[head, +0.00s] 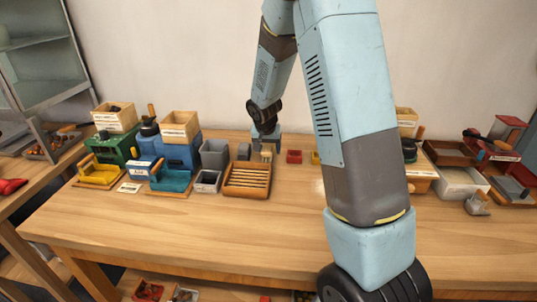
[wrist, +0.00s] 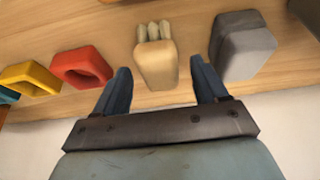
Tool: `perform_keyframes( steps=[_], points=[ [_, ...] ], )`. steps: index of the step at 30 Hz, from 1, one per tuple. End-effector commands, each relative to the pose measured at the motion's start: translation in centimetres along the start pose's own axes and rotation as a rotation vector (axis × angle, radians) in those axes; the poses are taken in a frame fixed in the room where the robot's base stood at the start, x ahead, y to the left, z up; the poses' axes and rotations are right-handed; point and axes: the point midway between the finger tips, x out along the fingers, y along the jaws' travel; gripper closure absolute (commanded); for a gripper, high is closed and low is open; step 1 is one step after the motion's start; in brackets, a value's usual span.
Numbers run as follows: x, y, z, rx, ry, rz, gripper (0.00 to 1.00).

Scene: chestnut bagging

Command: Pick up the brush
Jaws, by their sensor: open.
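The brush is a pale wooden block with several thick cream bristle tufts. In the wrist view the brush (wrist: 156,66) sits on the table, between and slightly beyond the fingertips of my gripper (wrist: 161,70). The two dark blue fingers are apart, one on each side of it, with gaps visible on both sides. In the head view my gripper (head: 265,139) is low over the back of the table, and the brush (head: 267,154) shows small just below it. Whether the fingers reach down to its full height cannot be told.
In the wrist view a grey block-like container (wrist: 243,45) stands close beside the right finger. A red holder (wrist: 81,68) and a yellow holder (wrist: 30,78) lie left. In the head view a slatted wooden tray (head: 247,180) is in front. The table's front middle (head: 200,235) is clear.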

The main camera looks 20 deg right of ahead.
Motion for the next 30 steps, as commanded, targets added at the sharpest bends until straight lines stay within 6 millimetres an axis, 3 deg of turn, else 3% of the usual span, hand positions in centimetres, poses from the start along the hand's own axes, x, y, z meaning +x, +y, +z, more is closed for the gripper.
perform_keyframes(
  steps=[4,12,30],
  points=[
    [1.02,0.01,0.02,-0.001,-0.001,0.001,0.28],
    [1.12,-0.02,0.02,-0.001,0.0,0.0,0.28],
    [1.1,-0.04,0.03,-0.001,0.0,0.0,0.84]
  ],
)
